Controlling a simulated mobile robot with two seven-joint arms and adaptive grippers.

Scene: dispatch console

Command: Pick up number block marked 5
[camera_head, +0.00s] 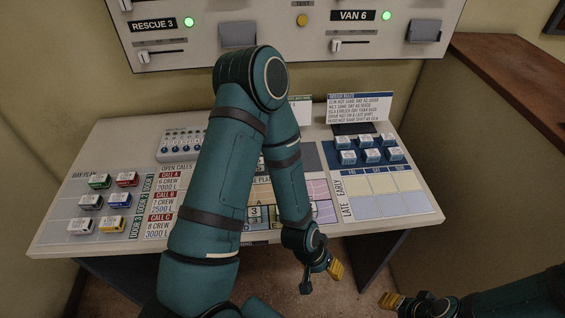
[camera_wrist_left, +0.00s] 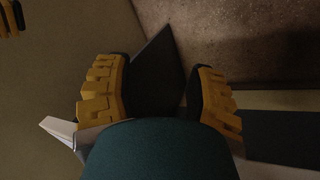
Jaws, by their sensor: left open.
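No block marked 5 can be made out. Small number tiles (camera_head: 256,213), one reading 3, show at the middle of the desk, partly hidden behind my left arm. My left gripper (camera_head: 321,272) hangs past the front edge of the desk, open and apart from the tiles. In the left wrist view its two yellow-padded fingers (camera_wrist_left: 160,95) stand apart with nothing between them. My right gripper (camera_head: 391,301) is low at the right, away from the desk; its opening is unclear.
The desk (camera_head: 120,248) holds several coloured blocks (camera_head: 119,200) at left, a panel of knobs (camera_head: 178,146) behind them, and several blue-and-white blocks (camera_head: 371,155) at right. A card (camera_head: 359,108) stands behind those. A switch panel (camera_head: 270,30) is on the wall.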

